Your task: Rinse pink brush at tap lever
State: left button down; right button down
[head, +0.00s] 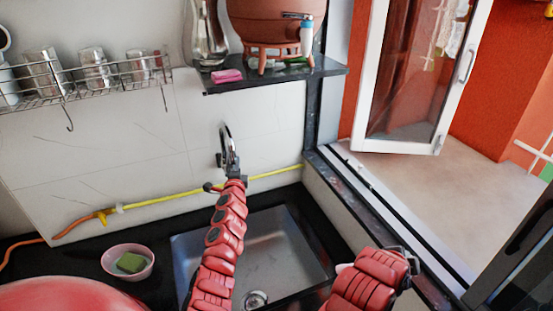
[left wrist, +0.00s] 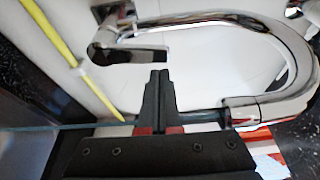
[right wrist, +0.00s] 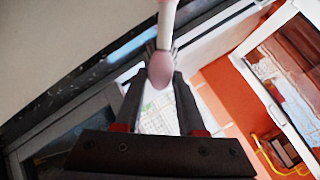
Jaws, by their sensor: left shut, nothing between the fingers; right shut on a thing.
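The chrome tap (head: 228,150) stands at the back of the sink (head: 265,245); its curved spout (left wrist: 292,45) and lever (left wrist: 135,54) show in the left wrist view. My left gripper (left wrist: 159,76) is shut and empty, its tips just below the lever in that view; contact cannot be told. In the head view my left arm hides part of the tap's base. My right gripper (right wrist: 158,78) is shut on the pink brush (right wrist: 168,22), whose rounded pink end shows between the fingertips. In the head view my right arm is at the sink's right front, its fingers mostly hidden.
A pink bowl with a green sponge (head: 130,262) stands left of the sink. A yellow hose (head: 160,200) runs along the wall. Above are a wire rack (head: 95,80) and a shelf with a clay pot (head: 275,22). An open window (head: 410,80) is at the right.

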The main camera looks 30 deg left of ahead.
pick_arm(q)
jog(key=shift+f, duration=0.1)
pick_arm(e)
jog(key=shift+w, duration=0.1)
jog(key=shift+f+b, duration=0.85)
jog(key=shift+b, duration=0.05)
jog(key=shift+f, duration=0.2)
pick_arm(q)
jog(key=shift+s+a+n, duration=0.55)
jog(key=shift+n, duration=0.05)
pick_arm(e)
jog(key=shift+r, duration=0.1)
